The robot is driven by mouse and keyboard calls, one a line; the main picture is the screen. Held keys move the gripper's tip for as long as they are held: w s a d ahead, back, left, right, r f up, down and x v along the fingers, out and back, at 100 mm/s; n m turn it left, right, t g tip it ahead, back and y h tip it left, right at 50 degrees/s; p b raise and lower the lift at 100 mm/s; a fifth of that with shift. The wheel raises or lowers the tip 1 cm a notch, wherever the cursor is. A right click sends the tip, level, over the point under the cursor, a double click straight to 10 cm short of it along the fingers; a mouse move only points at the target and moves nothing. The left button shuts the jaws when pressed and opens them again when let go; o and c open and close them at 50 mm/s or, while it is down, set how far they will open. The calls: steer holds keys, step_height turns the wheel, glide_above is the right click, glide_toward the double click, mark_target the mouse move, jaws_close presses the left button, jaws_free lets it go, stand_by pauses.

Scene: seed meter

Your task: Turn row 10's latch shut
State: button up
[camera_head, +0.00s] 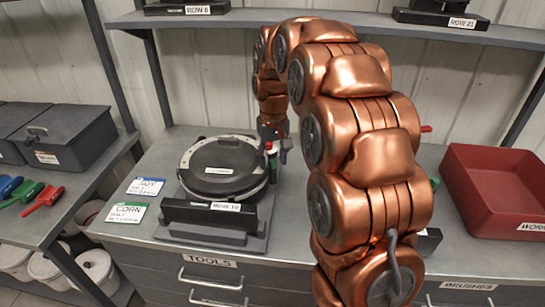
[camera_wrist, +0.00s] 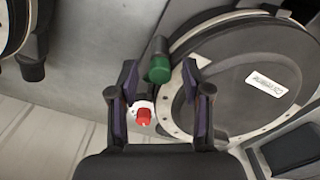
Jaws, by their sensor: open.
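The row 10 seed meter stands on the bench, left of my arm in the head view, with a round black cover (camera_head: 222,168) in a pale ring. Its front label (camera_head: 225,207) is small and seems to read ROW 10. In the wrist view the cover (camera_wrist: 262,80) is at the right. A dark lever with a green end (camera_wrist: 159,68) sticks out at its edge, and a red knob (camera_wrist: 144,116) sits on a pale round piece near it. My gripper (camera_wrist: 166,85) is open, its fingers either side of the green end and red knob. Contact cannot be told.
SOY (camera_head: 147,186) and CORN (camera_head: 126,212) cards lie left of the meter. A red bin (camera_head: 497,190) stands at the right. Another meter is mostly hidden behind my arm. A shelf (camera_head: 330,20) runs above; a dark box (camera_head: 62,140) and coloured scoops are at the left.

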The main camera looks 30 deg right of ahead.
steer(key=shift+c, duration=0.3)
jaws_close()
steer(key=shift+n+b, duration=0.4)
steer(key=n+b, duration=0.2)
steer(key=shift+f+n, duration=0.15)
steer(key=shift+n, duration=0.25)
steer(key=n+b, duration=0.1)
steer(key=n, duration=0.3)
steer(key=shift+n, duration=0.3)
steer(key=n, duration=0.5)
steer(key=shift+r, duration=0.25)
steer(key=n+p, duration=0.1)
steer(key=n, duration=0.3)
steer(key=shift+w+n, duration=0.1)
steer(key=shift+n, duration=0.2)
